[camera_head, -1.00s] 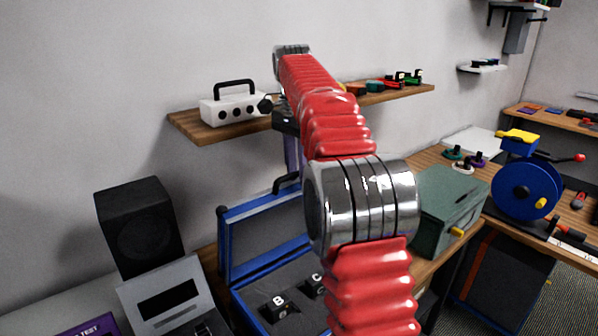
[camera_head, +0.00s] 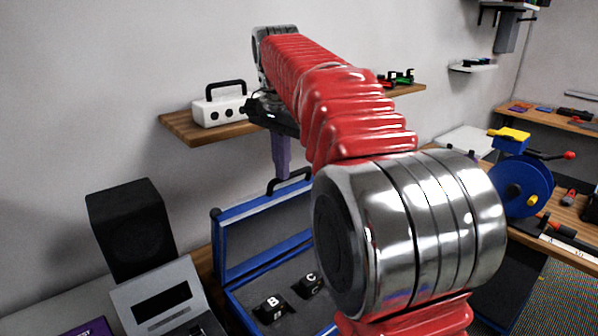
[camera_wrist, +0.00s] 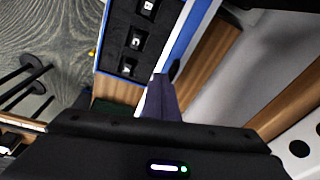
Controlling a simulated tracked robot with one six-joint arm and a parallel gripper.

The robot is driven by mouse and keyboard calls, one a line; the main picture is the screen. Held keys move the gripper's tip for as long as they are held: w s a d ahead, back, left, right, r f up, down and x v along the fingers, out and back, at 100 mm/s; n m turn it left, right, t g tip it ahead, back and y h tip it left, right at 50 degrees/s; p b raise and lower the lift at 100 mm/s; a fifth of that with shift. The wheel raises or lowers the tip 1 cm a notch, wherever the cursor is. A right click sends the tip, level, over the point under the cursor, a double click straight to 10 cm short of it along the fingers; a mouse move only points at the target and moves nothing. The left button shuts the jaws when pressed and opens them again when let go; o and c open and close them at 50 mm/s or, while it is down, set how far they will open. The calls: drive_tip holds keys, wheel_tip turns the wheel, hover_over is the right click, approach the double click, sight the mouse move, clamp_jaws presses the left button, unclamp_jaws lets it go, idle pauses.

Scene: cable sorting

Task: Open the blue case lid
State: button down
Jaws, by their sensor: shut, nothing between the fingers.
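The blue case stands open in the head view, its blue-edged lid (camera_head: 265,233) raised roughly upright with a black handle (camera_head: 290,181) on its top edge. In the wrist view the case's blue edge (camera_wrist: 184,38) runs beside dark compartments. My gripper's purple fingers (camera_head: 282,160) are shut and empty, pointing down at the lid's top edge near the handle. They also show in the wrist view (camera_wrist: 161,92). Whether they touch the lid I cannot tell. My arm hides the case's right side.
A wooden shelf (camera_head: 184,131) with a white box (camera_head: 219,112) is on the wall behind my gripper. A black speaker (camera_head: 130,228) and a grey device (camera_head: 160,297) stand left of the case. A blue reel (camera_head: 524,186) stands on the right bench.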

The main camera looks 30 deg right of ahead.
drive_tip(key=s+a+f+n+t, duration=0.1)
drive_tip(key=s+a+f+n, duration=0.3)
drive_tip(key=s, duration=0.4)
drive_tip(key=s+a+f+n+t, duration=0.1)
drive_tip(key=s+a+f+n, duration=0.3)
drive_tip(key=s+f, duration=0.2)
drive_tip(key=s+a+f+n+t+y, duration=0.1)
drive_tip(key=s+a+f+n, duration=0.3)
drive_tip(key=s, duration=0.7)
wheel_tip(320, 180, down, 2)
drive_tip(key=shift+a+n+t, duration=0.4)
drive_tip(key=shift+t, duration=0.1)
drive_tip(key=shift+s, duration=0.2)
